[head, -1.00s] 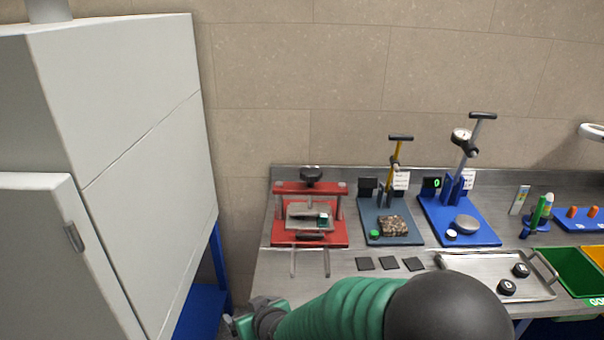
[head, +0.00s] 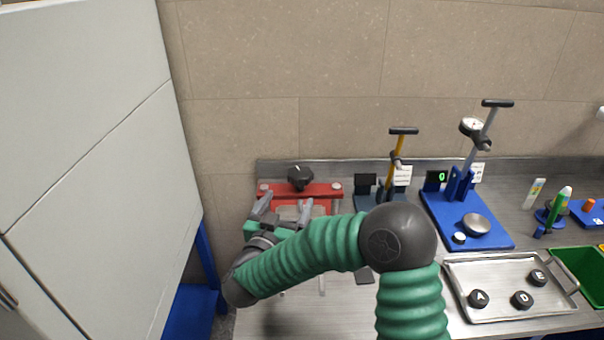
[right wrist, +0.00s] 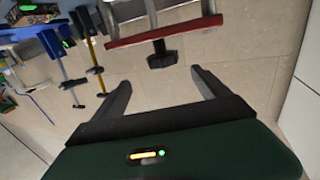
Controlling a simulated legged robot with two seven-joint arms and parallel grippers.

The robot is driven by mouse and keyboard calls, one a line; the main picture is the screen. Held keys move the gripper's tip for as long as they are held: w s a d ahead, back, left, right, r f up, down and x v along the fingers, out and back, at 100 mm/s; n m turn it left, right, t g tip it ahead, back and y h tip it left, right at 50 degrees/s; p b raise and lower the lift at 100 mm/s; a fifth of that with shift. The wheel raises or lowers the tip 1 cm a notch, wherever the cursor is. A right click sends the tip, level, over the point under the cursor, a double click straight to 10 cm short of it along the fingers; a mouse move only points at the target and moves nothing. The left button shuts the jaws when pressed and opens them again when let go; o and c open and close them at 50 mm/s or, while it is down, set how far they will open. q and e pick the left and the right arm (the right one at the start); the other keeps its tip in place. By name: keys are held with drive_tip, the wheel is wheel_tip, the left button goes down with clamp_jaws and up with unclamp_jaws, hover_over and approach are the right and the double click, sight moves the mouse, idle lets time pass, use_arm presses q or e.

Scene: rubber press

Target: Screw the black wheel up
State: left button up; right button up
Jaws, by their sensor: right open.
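The black wheel (head: 300,176) sits on top of the red press (head: 318,190) at the left end of the bench. In the right wrist view the wheel (right wrist: 162,58) shows beyond the space between my fingers, against the red bar (right wrist: 160,31). My right gripper (head: 284,205) is open and empty, in front of the press and a little below the wheel in the head view. In the right wrist view its two fingers (right wrist: 160,90) are spread wide, apart from the wheel. My right arm hides most of the press's lower part. My left gripper is not in view.
A yellow-handled press (head: 397,165) and a blue stand with a dial gauge (head: 462,205) stand to the right. A metal tray (head: 500,300) with black lettered knobs lies at the front right. A large white cabinet (head: 90,130) stands at the left.

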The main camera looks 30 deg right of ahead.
sight(301, 175)
drive_tip(key=x, duration=0.7)
drive_tip(key=shift+w+a+f, duration=0.1)
drive_tip(key=shift+w+f, duration=0.25)
drive_tip(key=shift+w, duration=0.25)
drive_tip(key=x, duration=0.5)
drive_tip(key=shift+s+d, duration=0.25)
drive_tip(key=shift+d, duration=0.15)
drive_tip(key=shift+w, duration=0.15)
drive_tip(key=shift+w+a, duration=0.1)
drive_tip(key=shift+a, duration=0.15)
drive_tip(key=shift+r, duration=0.1)
drive_tip(key=shift+c, duration=1.1)
drive_tip(key=c, duration=1.2)
use_arm(q)
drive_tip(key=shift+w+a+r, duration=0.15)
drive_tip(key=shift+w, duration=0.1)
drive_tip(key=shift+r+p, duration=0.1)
drive_tip(key=shift+p, duration=0.25)
use_arm(e)
drive_tip(key=shift+r+n+t+y, duration=0.1)
drive_tip(key=shift+n+t+y, duration=0.2)
